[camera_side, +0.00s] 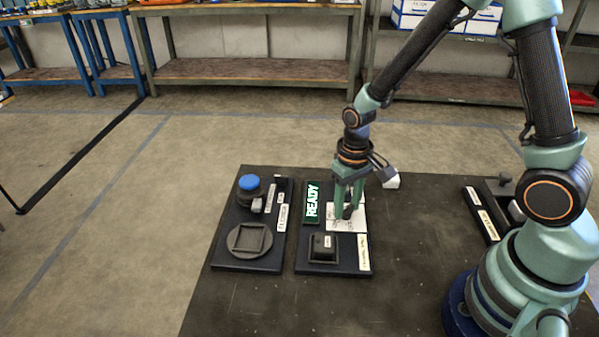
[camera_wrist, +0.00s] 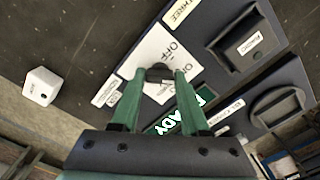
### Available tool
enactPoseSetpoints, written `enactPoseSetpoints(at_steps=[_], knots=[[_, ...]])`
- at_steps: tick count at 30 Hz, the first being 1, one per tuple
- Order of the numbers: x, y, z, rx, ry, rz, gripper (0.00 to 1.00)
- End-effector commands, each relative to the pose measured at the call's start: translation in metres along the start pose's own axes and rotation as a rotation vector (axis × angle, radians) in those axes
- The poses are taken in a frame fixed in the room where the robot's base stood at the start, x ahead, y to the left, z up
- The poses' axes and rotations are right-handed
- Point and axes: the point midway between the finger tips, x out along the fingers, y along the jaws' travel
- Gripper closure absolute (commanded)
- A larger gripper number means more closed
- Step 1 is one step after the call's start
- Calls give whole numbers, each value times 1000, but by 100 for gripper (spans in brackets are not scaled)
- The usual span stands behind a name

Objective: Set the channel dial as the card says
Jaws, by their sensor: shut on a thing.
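In the wrist view my gripper (camera_wrist: 160,76) has a green finger on each side of the dial (camera_wrist: 160,71). The dial stands on a white plate (camera_wrist: 151,48) with printed words; "OFF" is partly readable, and the fingers hide part of the plate. The dial's pointer direction cannot be told. A pale label reading "THREE" (camera_wrist: 180,12) is at the board's edge; whether it is the card is unclear.
A lit green READY sign (camera_side: 312,203) stands left of the dial. A dark square holder (camera_side: 323,246) is in front. The left board (camera_side: 228,225) carries a blue button (camera_side: 249,182) and a round fixture (camera_side: 249,239). A white block (camera_wrist: 41,86) lies apart. Another board (camera_side: 482,215) is at right.

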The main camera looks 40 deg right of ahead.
Motion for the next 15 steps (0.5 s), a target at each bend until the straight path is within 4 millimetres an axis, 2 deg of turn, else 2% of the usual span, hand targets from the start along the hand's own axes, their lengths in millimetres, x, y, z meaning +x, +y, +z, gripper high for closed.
enactPoseSetpoints(at_steps=[15], knots=[[0, 0, 0, 422, 0, 0, 100]])
